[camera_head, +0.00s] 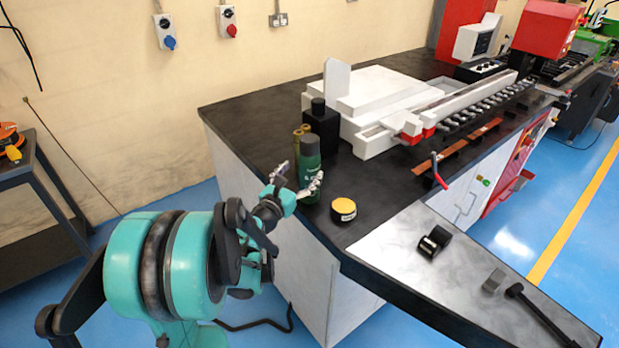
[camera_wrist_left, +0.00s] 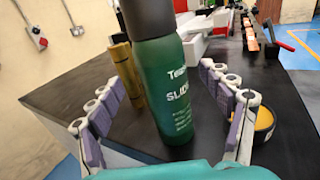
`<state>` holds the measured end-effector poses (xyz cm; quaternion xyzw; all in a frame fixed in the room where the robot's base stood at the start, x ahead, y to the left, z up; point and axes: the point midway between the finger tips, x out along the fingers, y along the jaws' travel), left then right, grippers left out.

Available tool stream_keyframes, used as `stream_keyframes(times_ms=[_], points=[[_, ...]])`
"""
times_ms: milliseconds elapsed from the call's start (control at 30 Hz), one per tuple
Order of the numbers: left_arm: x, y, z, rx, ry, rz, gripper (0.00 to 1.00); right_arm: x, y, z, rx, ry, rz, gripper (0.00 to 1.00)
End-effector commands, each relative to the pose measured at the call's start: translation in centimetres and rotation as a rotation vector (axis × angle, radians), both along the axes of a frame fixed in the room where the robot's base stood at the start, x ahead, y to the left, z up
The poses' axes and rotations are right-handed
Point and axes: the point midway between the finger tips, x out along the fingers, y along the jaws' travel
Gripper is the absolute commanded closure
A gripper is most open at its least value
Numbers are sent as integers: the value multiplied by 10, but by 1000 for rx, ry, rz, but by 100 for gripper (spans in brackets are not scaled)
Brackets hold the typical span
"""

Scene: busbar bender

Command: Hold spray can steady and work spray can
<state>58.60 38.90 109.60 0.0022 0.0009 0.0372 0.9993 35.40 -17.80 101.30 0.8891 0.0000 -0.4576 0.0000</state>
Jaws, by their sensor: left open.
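A green spray can (camera_head: 309,172) with a dark cap stands upright near the left corner of the black bench top. My left gripper (camera_head: 297,184) is at the can with one finger on each side of it. In the left wrist view the can (camera_wrist_left: 167,85) stands between the spread fingers of the open gripper (camera_wrist_left: 165,115). Gaps show between the fingers and the can. White lettering faces the wrist camera. The can's top is cut off in that view. My right gripper is not in view.
Brass cylinders (camera_wrist_left: 127,72) and a black bottle (camera_head: 321,126) stand close behind the can. A yellow-topped round tin (camera_head: 343,209) sits to its right. The white bending machine (camera_head: 380,100) fills the bench behind. A grey plate (camera_head: 430,250) with small tools lies at front right.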

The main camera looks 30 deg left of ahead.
Motion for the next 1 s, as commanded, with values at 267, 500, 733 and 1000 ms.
stream_keyframes(times_ms=[267,500,733,1000], points=[[37,0,-10,-3,-1,-1,20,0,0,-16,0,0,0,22],[50,1,-7,-4,-1,1,20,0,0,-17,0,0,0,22],[50,2,-7,-4,-1,1,57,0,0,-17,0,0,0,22],[50,2,-7,-5,-1,2,88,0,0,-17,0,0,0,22]])
